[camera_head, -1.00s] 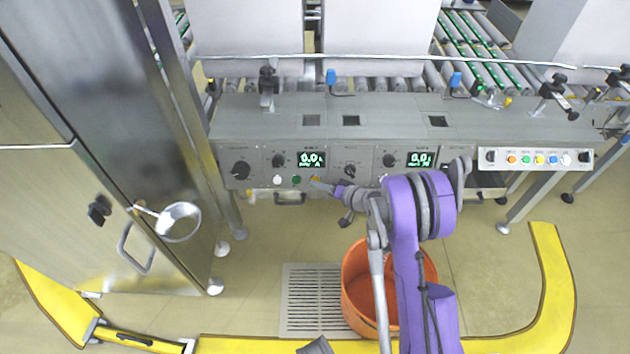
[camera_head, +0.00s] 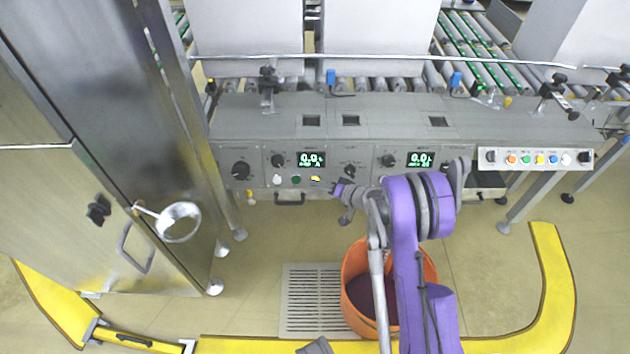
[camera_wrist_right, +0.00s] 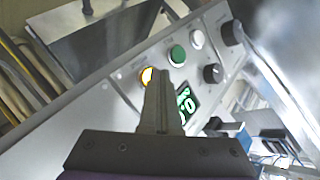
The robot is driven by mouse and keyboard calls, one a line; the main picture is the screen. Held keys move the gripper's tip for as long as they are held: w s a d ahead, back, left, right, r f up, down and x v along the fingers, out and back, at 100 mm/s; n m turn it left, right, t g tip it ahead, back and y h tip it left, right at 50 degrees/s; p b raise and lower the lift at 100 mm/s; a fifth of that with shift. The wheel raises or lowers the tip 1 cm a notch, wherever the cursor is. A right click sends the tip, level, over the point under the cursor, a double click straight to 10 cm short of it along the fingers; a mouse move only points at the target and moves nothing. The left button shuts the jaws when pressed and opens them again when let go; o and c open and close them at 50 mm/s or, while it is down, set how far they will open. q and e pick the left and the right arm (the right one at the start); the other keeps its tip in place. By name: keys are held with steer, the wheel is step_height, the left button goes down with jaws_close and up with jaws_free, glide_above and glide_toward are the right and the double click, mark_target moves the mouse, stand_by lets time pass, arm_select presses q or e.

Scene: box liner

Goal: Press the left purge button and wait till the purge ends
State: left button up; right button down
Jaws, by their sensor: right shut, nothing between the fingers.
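The left purge button is the yellow button (camera_head: 315,179) below the left green display (camera_head: 311,159) on the grey control panel. It also shows, bright and lit-looking, in the right wrist view (camera_wrist_right: 148,76). My right gripper (camera_head: 337,189) is shut and empty, just right of and below the button in the head view. Its closed fingertips (camera_wrist_right: 160,76) stand in front of the panel beside the button in the wrist view and seem apart from it. An orange bucket (camera_head: 358,255) stands on the floor under the panel, with a dark purple-brown content (camera_head: 362,290), partly hidden by my arm.
A green button (camera_head: 296,180) and a white button (camera_head: 277,180) sit left of the yellow one, with black knobs (camera_head: 240,170) around. A second display (camera_head: 420,159) is at right. A steel cabinet (camera_head: 150,255) stands at left; a floor grate (camera_head: 311,300) lies beside the bucket.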

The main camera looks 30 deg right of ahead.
stand_by(0.3)
steer(key=shift+s+a+r, duration=0.25)
steer(key=shift+s+a, duration=0.15)
steer(key=shift+s, duration=0.2)
steer(key=shift+s, duration=0.1)
steer(key=shift+s+a+r+p, duration=0.15)
steer(key=shift+s+a+r, duration=0.2)
steer(key=shift+s, duration=0.3)
steer(key=shift+s+a+r+p, duration=0.2)
steer(key=shift+s+a, duration=0.25)
steer(key=shift+s, duration=0.2)
steer(key=shift+s+a+r+p, duration=0.1)
steer(key=shift+s+a+r, duration=0.25)
steer(key=shift+s, duration=0.3)
steer(key=shift+a, duration=0.1)
